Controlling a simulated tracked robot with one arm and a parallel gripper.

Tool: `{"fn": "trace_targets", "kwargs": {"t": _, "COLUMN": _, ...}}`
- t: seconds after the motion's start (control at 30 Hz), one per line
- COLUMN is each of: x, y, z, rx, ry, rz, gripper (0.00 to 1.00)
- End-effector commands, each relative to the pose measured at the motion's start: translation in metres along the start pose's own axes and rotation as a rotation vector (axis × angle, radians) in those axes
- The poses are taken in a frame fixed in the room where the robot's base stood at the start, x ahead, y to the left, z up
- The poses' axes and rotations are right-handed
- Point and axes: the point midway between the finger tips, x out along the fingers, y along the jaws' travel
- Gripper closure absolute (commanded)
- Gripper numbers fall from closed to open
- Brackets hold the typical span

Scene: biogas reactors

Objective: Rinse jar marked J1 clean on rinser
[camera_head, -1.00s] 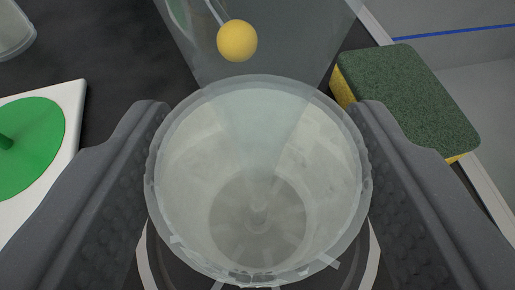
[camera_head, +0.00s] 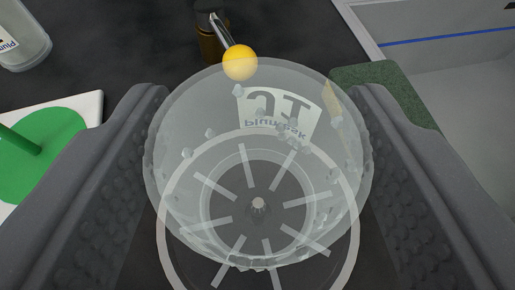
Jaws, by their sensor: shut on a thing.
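My gripper (camera_head: 258,98) is shut on a clear jar (camera_head: 180,165), with one dark finger on each side of it. A white label inside the outline of the jar shows mirrored dark characters that look like J1, with smaller mirrored text below. Small pale drops or specks cling to the jar. The rinser (camera_head: 310,266), a dark round plate with a pale ring, radial bars and a central nozzle, lies below the jar and shows through it. I cannot tell if they touch. A metal lever with a yellow ball knob (camera_head: 240,62) stands just behind the jar.
A green disc on a white board (camera_head: 35,160) lies at left.

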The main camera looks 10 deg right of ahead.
Motion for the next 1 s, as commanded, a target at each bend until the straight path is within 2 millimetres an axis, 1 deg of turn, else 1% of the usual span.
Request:
{"fn": "trace_targets", "kwargs": {"t": 0.03, "x": -0.002, "y": 0.0, "z": -0.005, "rx": 0.0, "ry": 0.002, "rz": 0.0, "gripper": 0.71}}
{"fn": "trace_targets", "kwargs": {"t": 0.4, "x": -0.011, "y": 0.0, "z": -0.029, "rx": 0.0, "ry": 0.005, "rz": 0.0, "gripper": 0.71}}
{"fn": "trace_targets", "kwargs": {"t": 0.8, "x": -0.021, "y": 0.0, "z": -0.053, "rx": -0.001, "ry": 0.001, "rz": 0.0, "gripper": 0.71}}
{"fn": "trace_targets", "kwargs": {"t": 1.0, "x": -0.023, "y": 0.0, "z": -0.056, "rx": 0.0, "ry": 0.001, "rz": 0.0, "gripper": 0.71}}
